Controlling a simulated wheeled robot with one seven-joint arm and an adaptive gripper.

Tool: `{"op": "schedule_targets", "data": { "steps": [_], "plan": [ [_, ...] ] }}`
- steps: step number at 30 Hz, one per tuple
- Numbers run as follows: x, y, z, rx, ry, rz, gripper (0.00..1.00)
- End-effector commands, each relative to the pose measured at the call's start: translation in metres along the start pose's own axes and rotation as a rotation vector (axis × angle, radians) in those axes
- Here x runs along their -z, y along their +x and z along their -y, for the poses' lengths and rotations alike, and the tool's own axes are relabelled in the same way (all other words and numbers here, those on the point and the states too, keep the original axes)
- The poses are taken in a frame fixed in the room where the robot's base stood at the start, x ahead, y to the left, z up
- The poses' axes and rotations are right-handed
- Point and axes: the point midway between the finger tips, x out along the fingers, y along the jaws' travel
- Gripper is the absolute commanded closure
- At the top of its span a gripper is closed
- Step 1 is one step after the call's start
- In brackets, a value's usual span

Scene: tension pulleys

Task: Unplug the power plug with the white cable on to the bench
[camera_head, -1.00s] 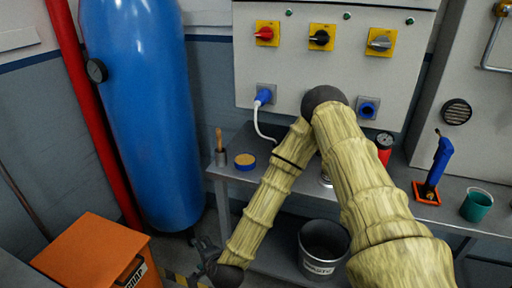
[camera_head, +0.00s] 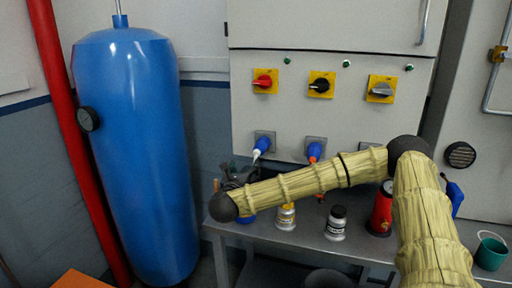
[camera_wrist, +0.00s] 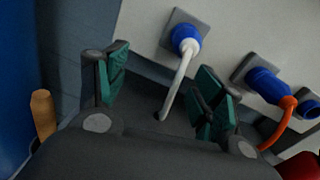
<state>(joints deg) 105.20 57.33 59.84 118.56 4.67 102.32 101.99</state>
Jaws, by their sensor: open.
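The blue power plug (camera_head: 262,146) with the white cable sits in the left socket of the grey panel. In the wrist view the plug (camera_wrist: 186,40) is in its square socket plate, above the gap between my fingers. Its white cable (camera_wrist: 177,84) hangs down across that gap. My gripper (camera_head: 234,172) is just below and left of the plug in the head view. In the wrist view my gripper (camera_wrist: 162,86) is open and empty, a green-padded finger on each side. The bench (camera_head: 300,238) is below the panel, partly hidden by my arm.
A second blue plug (camera_wrist: 265,84) with an orange cable sits in the socket to the right. A blue tank (camera_head: 135,150) stands at left.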

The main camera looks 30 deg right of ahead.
Motion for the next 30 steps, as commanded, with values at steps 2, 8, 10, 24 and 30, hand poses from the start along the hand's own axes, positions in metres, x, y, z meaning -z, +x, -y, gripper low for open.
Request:
{"op": "schedule_targets", "data": {
  "steps": [2,8,10,24,30],
  "plan": [
    [-0.012,0.009,0.016,0.046,0.062,0.006,0.32],
    [-0.025,0.018,0.03,0.094,0.137,0.015,0.32],
    [-0.026,0.018,0.03,0.095,0.141,0.016,0.32],
    [-0.027,0.027,0.029,0.092,0.138,0.015,0.32],
    [-0.028,0.049,0.033,0.094,0.136,0.015,0.32]
  ]
}}
